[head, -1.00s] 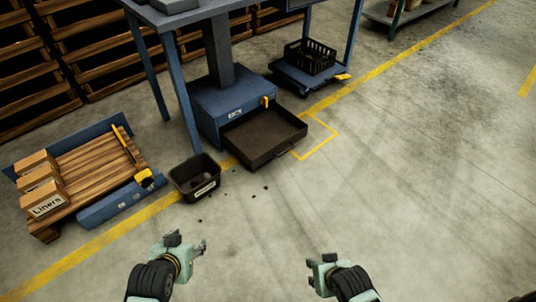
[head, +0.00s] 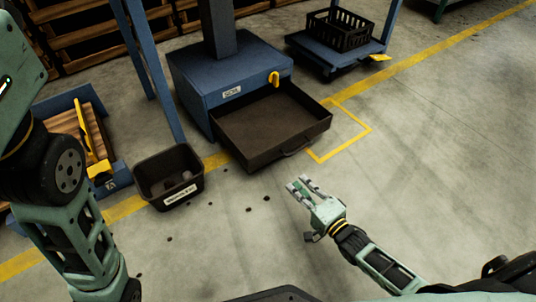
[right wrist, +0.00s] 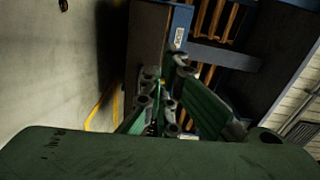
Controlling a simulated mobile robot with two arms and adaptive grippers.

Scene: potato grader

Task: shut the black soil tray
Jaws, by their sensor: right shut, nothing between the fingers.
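The black soil tray (head: 268,118) is pulled out of the front of the blue cabinet (head: 215,82) and looks empty. Its front wall carries a bar handle (head: 297,148). My right gripper (head: 303,184) is shut and empty, in front of the tray, below the handle in the picture and apart from it. In the right wrist view its fingers (right wrist: 161,100) point toward a blue surface with a white label (right wrist: 179,38); the tray cannot be made out clearly there. My left arm stands at the left edge of the head view, its gripper outside the picture.
A labelled black bin (head: 168,180) with lumps in it stands on the floor left of the tray. Dark crumbs lie nearby. A blue trolley with a black crate (head: 340,30) stands behind right. The floor right of the tray is clear.

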